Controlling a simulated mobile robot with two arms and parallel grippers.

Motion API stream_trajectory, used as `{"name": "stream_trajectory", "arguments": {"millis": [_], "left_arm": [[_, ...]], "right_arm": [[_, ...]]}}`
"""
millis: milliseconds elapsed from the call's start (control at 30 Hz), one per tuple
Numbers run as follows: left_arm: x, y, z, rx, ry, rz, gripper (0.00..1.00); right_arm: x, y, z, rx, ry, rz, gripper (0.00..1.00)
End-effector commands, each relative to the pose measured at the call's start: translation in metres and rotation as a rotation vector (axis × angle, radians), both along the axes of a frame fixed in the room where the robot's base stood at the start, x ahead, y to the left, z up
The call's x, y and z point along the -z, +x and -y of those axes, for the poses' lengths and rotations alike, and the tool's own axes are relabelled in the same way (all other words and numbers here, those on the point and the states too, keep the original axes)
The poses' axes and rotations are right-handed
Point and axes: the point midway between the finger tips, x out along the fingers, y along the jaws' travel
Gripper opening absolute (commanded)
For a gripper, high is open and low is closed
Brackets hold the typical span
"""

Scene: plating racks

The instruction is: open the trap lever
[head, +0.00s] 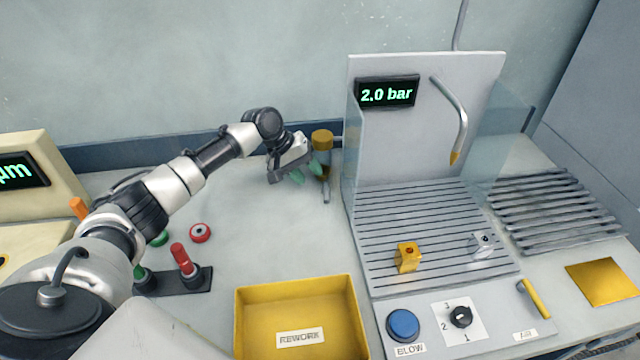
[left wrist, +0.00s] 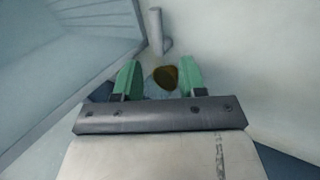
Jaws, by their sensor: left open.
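The trap (head: 322,139) stands at the back of the bench, just left of the blow station, with an ochre cap and a darker body partly hidden by my gripper. A small grey lever (head: 326,192) hangs below it. My left gripper (head: 306,172) is open, its green fingers close to the trap's left side. In the left wrist view my left gripper (left wrist: 159,70) has a dark brown round part (left wrist: 166,77) showing between its fingers. A pale grey rod (left wrist: 157,32), perhaps the lever, shows beyond the fingertips. I cannot tell whether the fingers touch anything. My right gripper is out of view.
The blow station (head: 350,100) with clear side guards stands right of the trap. A yellow REWORK tray (head: 300,287) lies in front. Red-handled levers (head: 182,258) and a red round part (head: 200,233) are near my left arm. The bench between is clear.

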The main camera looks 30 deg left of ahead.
Motion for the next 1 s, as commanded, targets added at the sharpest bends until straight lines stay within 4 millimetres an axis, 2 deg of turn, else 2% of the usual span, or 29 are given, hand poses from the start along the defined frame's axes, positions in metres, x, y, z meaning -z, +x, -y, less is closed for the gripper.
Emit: {"name": "stream_trajectory", "arguments": {"millis": [100, 300, 700, 967, 1000], "left_arm": [[0.018, 0.007, 0.012, -0.001, -0.001, -0.002, 0.41], [0.040, 0.014, 0.023, -0.002, -0.001, -0.001, 0.41], [0.046, 0.016, 0.027, -0.001, 0.001, 0.001, 0.41], [0.046, 0.016, 0.027, -0.001, 0.000, 0.001, 0.01], [0.046, 0.016, 0.027, -0.001, 0.000, 0.002, 0.00]], "right_arm": [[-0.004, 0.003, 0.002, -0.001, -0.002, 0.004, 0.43], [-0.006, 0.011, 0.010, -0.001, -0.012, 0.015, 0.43], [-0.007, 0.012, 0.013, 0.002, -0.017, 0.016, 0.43], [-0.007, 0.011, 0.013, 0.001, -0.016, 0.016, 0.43], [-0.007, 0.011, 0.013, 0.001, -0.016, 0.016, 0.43]]}}
